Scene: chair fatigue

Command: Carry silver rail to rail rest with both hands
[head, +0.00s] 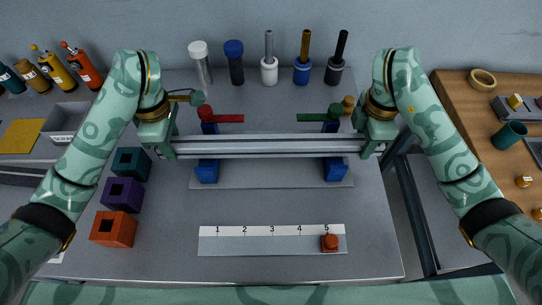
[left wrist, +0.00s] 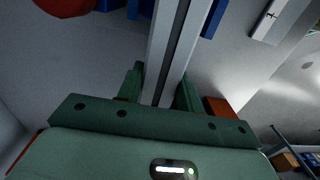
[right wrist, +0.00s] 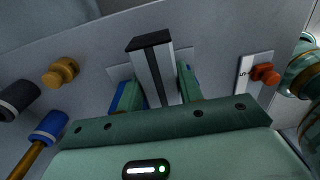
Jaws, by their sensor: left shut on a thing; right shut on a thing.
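The silver rail (head: 265,146) lies level, left to right, across the rail rest, a grey plate (head: 270,175) with blue supports at left (head: 207,172) and right (head: 336,170). I cannot tell whether the rail touches the supports. My left gripper (head: 168,150) is shut on the rail's left end; the rail passes between its fingers in the left wrist view (left wrist: 166,60). My right gripper (head: 373,149) is shut on the right end, whose dark end face shows in the right wrist view (right wrist: 149,41). A red handle (head: 228,118) and a green handle (head: 312,117) sit behind the rail.
A numbered strip (head: 270,246) with a red-orange piece (head: 330,243) at 5 lies in front. Teal (head: 131,162), purple (head: 122,194) and orange (head: 113,229) blocks stand at left. Several upright tools line the back, including a white-capped one (head: 199,58). A brass knob (head: 348,104) is behind right.

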